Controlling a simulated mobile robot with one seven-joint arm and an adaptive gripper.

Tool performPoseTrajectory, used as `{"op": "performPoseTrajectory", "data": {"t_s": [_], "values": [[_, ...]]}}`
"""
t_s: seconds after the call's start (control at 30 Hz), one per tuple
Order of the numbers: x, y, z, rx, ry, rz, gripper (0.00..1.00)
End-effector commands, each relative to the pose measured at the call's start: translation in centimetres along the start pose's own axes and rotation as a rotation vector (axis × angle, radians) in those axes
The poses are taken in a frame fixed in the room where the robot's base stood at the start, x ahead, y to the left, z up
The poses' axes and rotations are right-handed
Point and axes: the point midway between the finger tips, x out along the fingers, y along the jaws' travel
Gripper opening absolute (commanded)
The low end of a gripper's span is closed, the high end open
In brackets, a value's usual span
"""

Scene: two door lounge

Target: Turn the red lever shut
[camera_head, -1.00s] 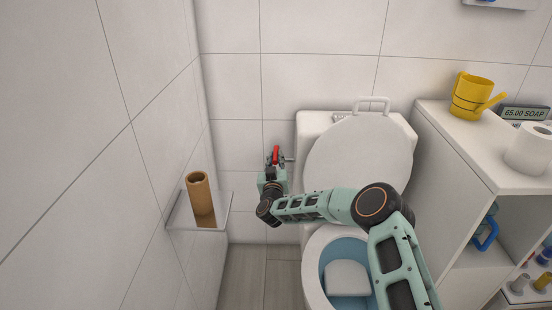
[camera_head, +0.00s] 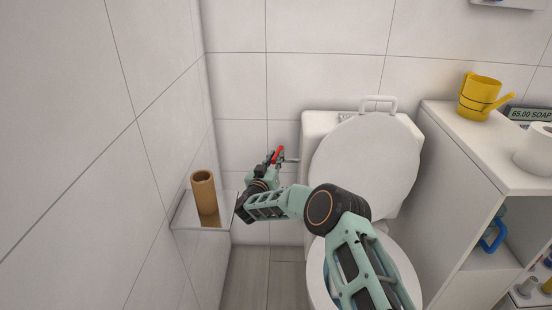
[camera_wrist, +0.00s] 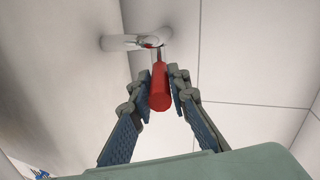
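The red lever (camera_wrist: 159,88) lies between the two fingers of my gripper (camera_wrist: 160,86) in the wrist view. The fingertips close in on both sides of it with almost no gap. The lever's free end points toward my palm. Its far end meets a pale pipe fitting (camera_wrist: 120,42) on the wall. In the head view the red lever (camera_head: 280,154) tilts up and to the right, left of the toilet tank. My gripper (camera_head: 272,160) is at it, partly hidden by its own wrist.
The toilet (camera_head: 362,165) with its raised lid stands just right of the lever. A brown cardboard tube (camera_head: 204,191) stands on a small wall shelf (camera_head: 184,214) to the left. A white cabinet (camera_head: 455,160) with a yellow jug (camera_head: 478,96) is at the right.

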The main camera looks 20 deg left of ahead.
Motion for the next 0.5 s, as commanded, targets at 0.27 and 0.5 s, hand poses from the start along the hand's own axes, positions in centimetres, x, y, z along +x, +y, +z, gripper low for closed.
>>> {"op": "performPoseTrajectory", "data": {"t_s": [0.27, 0.5], "values": [[0.01, 0.02, -0.05, 0.001, 0.001, 0.000, 0.33], [0.00, 0.02, -0.06, 0.000, 0.001, 0.000, 0.33]]}}
